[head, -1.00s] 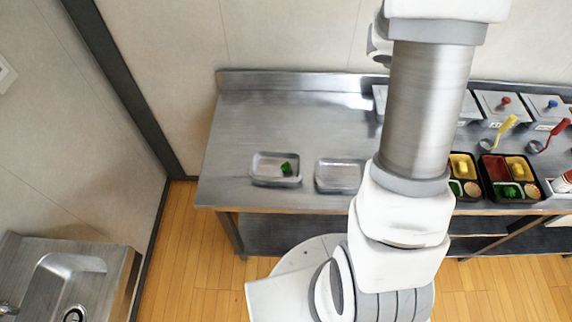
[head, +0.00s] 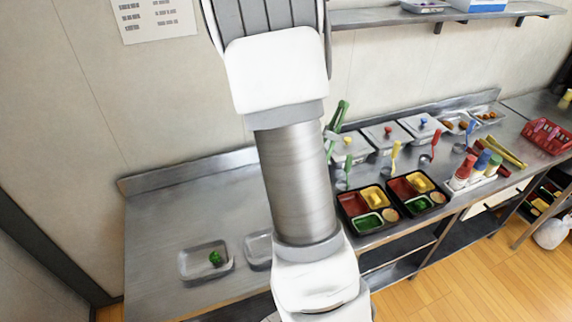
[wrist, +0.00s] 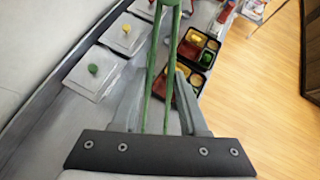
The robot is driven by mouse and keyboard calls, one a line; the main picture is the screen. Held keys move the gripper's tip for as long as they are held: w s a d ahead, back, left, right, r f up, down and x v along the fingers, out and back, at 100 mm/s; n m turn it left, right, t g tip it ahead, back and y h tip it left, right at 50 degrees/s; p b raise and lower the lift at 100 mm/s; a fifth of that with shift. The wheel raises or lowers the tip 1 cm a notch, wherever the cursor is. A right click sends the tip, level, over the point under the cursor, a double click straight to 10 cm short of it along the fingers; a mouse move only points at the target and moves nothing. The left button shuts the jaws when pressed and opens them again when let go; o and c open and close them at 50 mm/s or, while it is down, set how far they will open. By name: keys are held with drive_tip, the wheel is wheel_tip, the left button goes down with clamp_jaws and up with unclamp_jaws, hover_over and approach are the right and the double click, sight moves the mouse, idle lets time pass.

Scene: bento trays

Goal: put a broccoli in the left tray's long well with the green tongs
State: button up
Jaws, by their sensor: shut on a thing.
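My gripper (wrist: 160,88) is shut on the green tongs (wrist: 153,72), whose two arms extend away from it in the wrist view. The tongs also show beside my arm in the head view (head: 341,114); their tips are hard to make out. A green broccoli (head: 215,258) lies in a metal pan (head: 186,265) at the left end of the counter, apart from the tongs. The black left tray (head: 381,229) has red, yellow and green areas; a green area is at its front. The black right tray (head: 440,206) stands beside it.
A second metal pan (head: 256,251) is partly hidden by my arm. Lidded containers with coloured knobs (head: 384,134), a yellow ladle (head: 395,152) and a red ladle (head: 433,146) stand behind the trays. Bottles (head: 464,170) stand to the right.

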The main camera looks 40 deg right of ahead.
drive_tip(key=w+a+f+n+t+y+b, duration=0.2)
drive_tip(key=w+a+f+n+b, duration=0.2)
drive_tip(key=a, duration=0.7)
drive_tip(key=w+a+f+n+t+y+b, duration=0.2)
drive_tip(key=w+a+f, duration=0.4)
drive_tip(key=a, duration=0.5)
drive_tip(key=w+a+f+n+t+y+b, duration=0.1)
drive_tip(key=w+a+f+n+y+b, duration=0.2)
drive_tip(key=a, duration=0.9)
wheel_tip(320, 180, down, 4)
drive_tip(key=w+n+b, duration=0.2)
drive_tip(key=n+b, duration=0.1)
drive_tip(key=b, duration=0.1)
drive_tip(key=shift+f+t, duration=0.2)
drive_tip(key=shift+t, duration=0.2)
drive_tip(key=shift+o, duration=0.8)
drive_tip(key=shift+f, duration=0.1)
drive_tip(key=shift+f+b, duration=1.6)
